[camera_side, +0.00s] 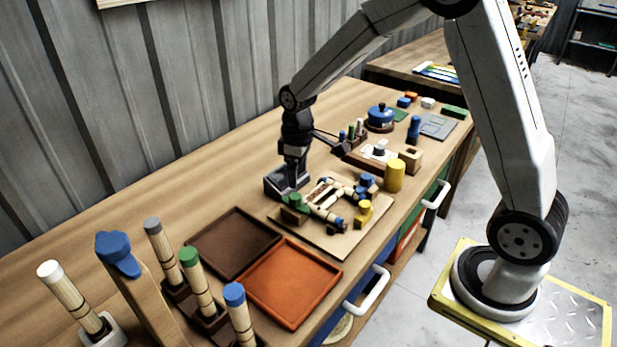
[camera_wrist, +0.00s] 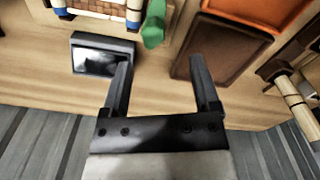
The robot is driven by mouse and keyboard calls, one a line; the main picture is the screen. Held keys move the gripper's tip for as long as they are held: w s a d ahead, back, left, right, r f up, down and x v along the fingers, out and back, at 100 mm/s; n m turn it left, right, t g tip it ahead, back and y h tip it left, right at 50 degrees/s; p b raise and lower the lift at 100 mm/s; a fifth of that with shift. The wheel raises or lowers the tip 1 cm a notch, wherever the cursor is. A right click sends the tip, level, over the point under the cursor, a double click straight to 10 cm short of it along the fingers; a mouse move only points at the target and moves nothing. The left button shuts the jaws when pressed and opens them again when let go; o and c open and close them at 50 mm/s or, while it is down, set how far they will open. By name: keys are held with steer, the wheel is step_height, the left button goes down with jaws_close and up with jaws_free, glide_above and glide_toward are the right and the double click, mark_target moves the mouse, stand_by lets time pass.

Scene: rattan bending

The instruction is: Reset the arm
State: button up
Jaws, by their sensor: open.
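My gripper (camera_wrist: 160,68) is open and empty in the wrist view, with its two dark fingers apart and bare wood between them. In the side view my gripper (camera_side: 293,168) points down near the wall side of the bench, close to a small grey box (camera_side: 272,186). The box, with a dark glossy top, also shows in the wrist view (camera_wrist: 100,60) beside the left finger. The rattan piece (camera_side: 325,198) lies among blue, green and yellow fixtures on a board (camera_side: 340,240). The side view does not show clearly whether my fingertips touch the box.
A brown tray (camera_side: 228,245) and an orange tray (camera_side: 290,285) lie in front of the board. Several capped rattan rods (camera_side: 196,283) stand at the near end. A yellow cylinder (camera_side: 395,175) and blue pot (camera_side: 380,117) stand farther back. The bench strip along the wall is clear.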

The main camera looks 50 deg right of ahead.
steer(key=s+a+m+t, duration=0.1)
steer(key=s+m, duration=0.1)
steer(key=s, duration=0.5)
steer(key=s+a+m+t, duration=0.1)
steer(key=s+a+m, duration=0.1)
steer(key=s, duration=0.6)
steer(key=shift+a, duration=0.3)
steer(key=shift+r, duration=0.15)
